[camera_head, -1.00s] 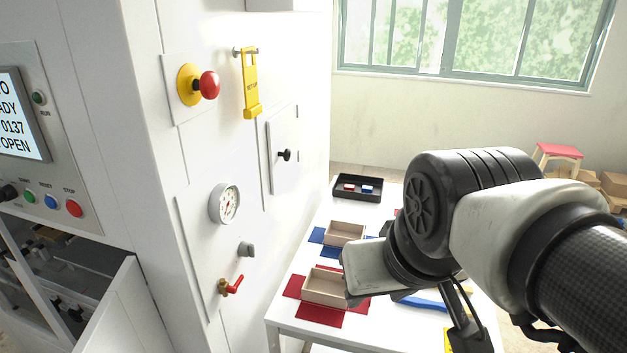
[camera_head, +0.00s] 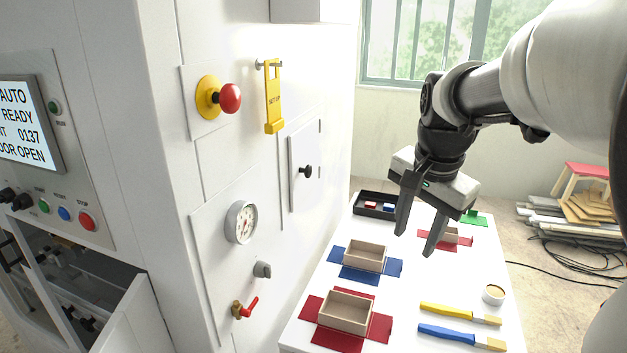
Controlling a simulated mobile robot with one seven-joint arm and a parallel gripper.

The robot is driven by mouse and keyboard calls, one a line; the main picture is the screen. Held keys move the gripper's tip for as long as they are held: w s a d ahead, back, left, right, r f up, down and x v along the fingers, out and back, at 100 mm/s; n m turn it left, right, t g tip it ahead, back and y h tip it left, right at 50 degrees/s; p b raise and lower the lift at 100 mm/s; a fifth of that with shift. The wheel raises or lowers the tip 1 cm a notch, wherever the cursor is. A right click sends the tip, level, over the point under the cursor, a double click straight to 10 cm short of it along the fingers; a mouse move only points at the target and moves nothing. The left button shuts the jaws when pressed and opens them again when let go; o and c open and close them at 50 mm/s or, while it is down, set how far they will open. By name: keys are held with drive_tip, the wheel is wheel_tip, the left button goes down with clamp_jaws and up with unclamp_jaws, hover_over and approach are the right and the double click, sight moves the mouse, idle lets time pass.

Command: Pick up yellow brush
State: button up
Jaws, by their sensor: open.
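The yellow brush (camera_head: 447,312) lies flat on the white table (camera_head: 404,287) at the front right, its bristle end pointing right. A blue brush (camera_head: 447,334) lies just in front of it, nearly parallel and apart from it. My gripper (camera_head: 416,244) is open and empty, its two fingers pointing down above the table. In the picture it is above and a little left of the yellow brush, apart from it. The whole yellow brush is in plain view.
Open boxes on a blue blank (camera_head: 345,268) and a red blank (camera_head: 381,329) stand left of the brushes. A small pot (camera_head: 493,294) stands just behind the yellow brush's bristle end. A black tray (camera_head: 363,208) is at the back. The white machine (camera_head: 190,165) borders the table's left side.

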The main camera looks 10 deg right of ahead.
drive_tip(key=w+d+f+m+g, duration=0.2)
drive_tip(key=w+d+f+m, duration=0.45)
drive_tip(key=d, duration=0.25)
drive_tip(key=m, duration=0.6)
hover_over(444, 307)
drive_tip(key=shift+n+g+y, duration=0.25)
drive_tip(key=shift+g+y, duration=0.05)
drive_tip(key=shift+g, duration=0.1)
drive_tip(key=f, duration=1.8)
drive_tip(key=shift+w+a, duration=0.1)
drive_tip(key=shift+a, duration=0.2)
drive_tip(key=shift+d+f+p, duration=0.15)
drive_tip(key=shift+f+p, duration=0.05)
drive_tip(key=shift+f, duration=1.45)
drive_tip(key=shift+d+f+p, duration=0.15)
drive_tip(key=shift+f, duration=1.45)
clamp_jaws()
